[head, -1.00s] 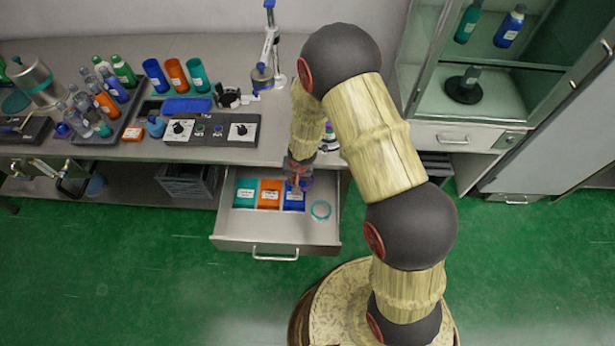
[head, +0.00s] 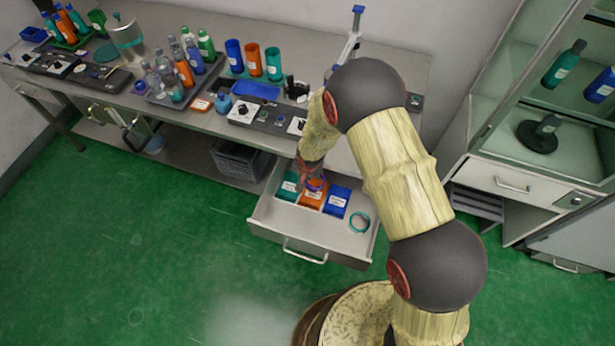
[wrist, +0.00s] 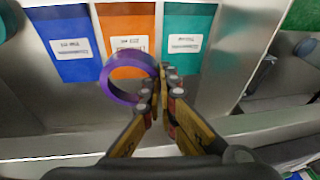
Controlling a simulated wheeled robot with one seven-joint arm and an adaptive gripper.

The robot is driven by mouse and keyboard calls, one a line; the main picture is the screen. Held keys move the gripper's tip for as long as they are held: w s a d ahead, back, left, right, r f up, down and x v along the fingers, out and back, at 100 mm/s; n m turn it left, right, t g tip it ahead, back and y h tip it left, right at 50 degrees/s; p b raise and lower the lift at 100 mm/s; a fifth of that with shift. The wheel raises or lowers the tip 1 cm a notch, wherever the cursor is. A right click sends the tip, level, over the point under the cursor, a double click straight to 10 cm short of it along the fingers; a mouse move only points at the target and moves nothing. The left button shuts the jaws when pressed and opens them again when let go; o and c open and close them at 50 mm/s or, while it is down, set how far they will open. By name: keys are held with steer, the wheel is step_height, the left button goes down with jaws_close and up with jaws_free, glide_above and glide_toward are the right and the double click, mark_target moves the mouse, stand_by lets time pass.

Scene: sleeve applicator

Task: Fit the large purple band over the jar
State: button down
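The large purple band (wrist: 128,78) is an open ring, seen in the wrist view with its right wall between my fingertips. My gripper (wrist: 162,88) is shut on that wall and holds the band above the open drawer, over the orange compartment. In the head view the band (head: 316,185) is small at the end of my gripper (head: 308,180), partly hidden by it. Several bottles and vessels stand on the bench; I cannot tell which is the jar.
Coloured cups (head: 253,60), a bottle tray (head: 175,85) and control boxes (head: 243,112) crowd the bench. Green floor in front is clear.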

steer(key=shift+r, duration=0.1)
step_height(320, 180, up, 3)
steer(key=shift+f+p, duration=0.15)
steer(key=shift+p, duration=1.05)
steer(key=shift+s+d, duration=0.1)
